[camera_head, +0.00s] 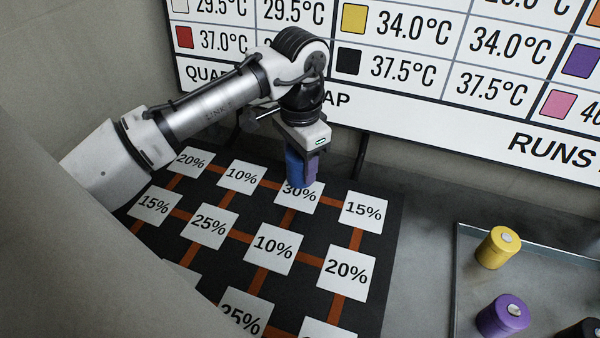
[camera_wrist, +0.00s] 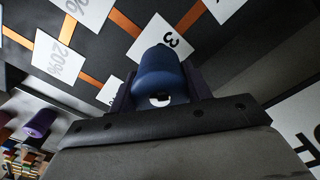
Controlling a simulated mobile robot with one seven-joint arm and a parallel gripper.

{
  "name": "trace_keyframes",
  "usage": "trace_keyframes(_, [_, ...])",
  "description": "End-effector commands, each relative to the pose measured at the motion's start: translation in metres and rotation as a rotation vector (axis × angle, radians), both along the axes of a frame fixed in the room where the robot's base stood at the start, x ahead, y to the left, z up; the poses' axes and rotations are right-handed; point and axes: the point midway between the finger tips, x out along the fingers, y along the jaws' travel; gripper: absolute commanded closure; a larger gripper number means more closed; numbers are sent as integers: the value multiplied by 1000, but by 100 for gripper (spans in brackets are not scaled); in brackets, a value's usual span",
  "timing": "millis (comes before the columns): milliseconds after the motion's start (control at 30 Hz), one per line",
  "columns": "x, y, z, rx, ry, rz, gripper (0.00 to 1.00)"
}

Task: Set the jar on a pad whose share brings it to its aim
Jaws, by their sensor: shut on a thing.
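My gripper (camera_head: 302,168) is shut on a blue jar (camera_head: 293,163), held upright at the far row of the pad mat. The jar's lower end overlaps the far part of the 30% pad (camera_head: 300,203); I cannot tell whether it touches. In the wrist view the blue jar (camera_wrist: 160,75) sits between the fingers, its end with a white disc facing the camera. Other far-row pads are 20% (camera_head: 190,162), 10% (camera_head: 241,177) and 15% (camera_head: 364,212). Nearer are 15% (camera_head: 154,206), 25% (camera_head: 209,228), 10% (camera_head: 273,249) and 20% (camera_head: 346,272).
A metal tray (camera_head: 456,265) at right holds a yellow jar (camera_head: 497,247), a purple jar (camera_head: 503,316) and a partly cut-off black one (camera_head: 582,330). A wall board (camera_head: 430,60) lists colours and temperatures behind the mat; no blue swatch shows. Visible pads look empty.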

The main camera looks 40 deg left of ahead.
Motion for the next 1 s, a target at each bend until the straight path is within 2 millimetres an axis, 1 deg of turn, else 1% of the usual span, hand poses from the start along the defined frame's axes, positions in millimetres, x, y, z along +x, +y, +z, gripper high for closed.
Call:
trace_keyframes(200, [0,0,-29,0,2,-1,78])
trace_keyframes(300, [0,0,-37,0,0,0,78])
trace_keyframes(667, [0,0,-41,-1,0,0,78])
trace_keyframes(700, [0,0,-42,0,0,0,50])
trace_keyframes(867, [0,0,-41,0,1,0,30])
trace_keyframes(1000, [0,0,-41,0,1,0,30])
